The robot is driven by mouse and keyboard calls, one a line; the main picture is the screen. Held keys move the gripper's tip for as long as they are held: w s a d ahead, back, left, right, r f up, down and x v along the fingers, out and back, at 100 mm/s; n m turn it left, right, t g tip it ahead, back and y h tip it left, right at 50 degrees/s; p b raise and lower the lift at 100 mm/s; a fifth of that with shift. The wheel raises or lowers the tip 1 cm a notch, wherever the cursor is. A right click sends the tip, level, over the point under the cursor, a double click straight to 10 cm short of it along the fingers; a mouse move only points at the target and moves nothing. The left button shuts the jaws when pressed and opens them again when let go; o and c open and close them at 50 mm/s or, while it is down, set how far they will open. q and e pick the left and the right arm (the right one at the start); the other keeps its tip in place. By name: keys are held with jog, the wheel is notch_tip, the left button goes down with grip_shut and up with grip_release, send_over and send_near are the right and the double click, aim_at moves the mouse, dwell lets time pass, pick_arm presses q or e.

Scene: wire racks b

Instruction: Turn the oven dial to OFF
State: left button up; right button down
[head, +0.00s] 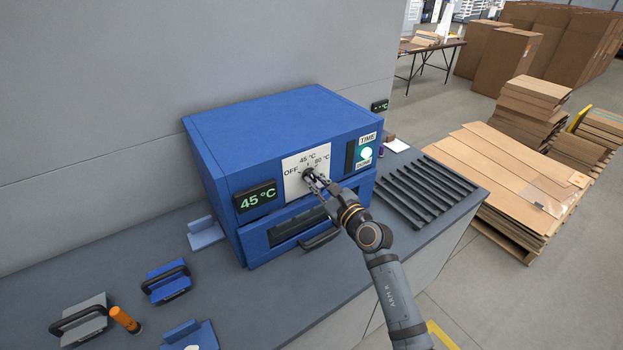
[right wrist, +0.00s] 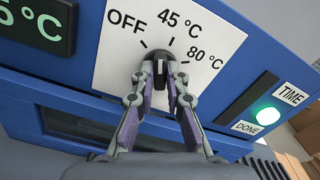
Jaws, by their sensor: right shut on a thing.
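The blue oven (head: 275,120) stands on the grey counter. Its white dial plate (head: 292,187) is marked OFF, 45 °C and 80 °C. The black dial (right wrist: 160,72) has a white line that points up, close to the 45 °C mark. My right gripper (head: 313,178) is at the front of the plate, its two fingers shut on the dial, one on each side, as the right wrist view (right wrist: 161,80) shows. The fingers partly cover the dial in the head view. The oven display (head: 256,198) reads 45 °C. My left gripper is not in view.
A lit lamp (head: 366,153) sits between TIME and DONE labels right of the dial. The oven handle (head: 320,238) is below my right gripper. Handled blocks (head: 167,281) and an orange cylinder (head: 125,320) lie at left. A black slatted rack (head: 420,190) lies at right.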

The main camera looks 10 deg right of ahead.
jog(key=shift+f+n+b, duration=0.15)
jog(key=shift+n+b, duration=0.55)
jog(key=shift+n, duration=0.2)
jog(key=shift+n+b, duration=0.7)
jog(key=shift+n, duration=0.7)
jog(key=shift+n+b, duration=0.4)
jog(key=shift+b, duration=0.15)
jog(key=shift+n+b, duration=0.7)
jog(key=shift+n, duration=0.2)
jog(key=c, duration=1.2)
grip_release()
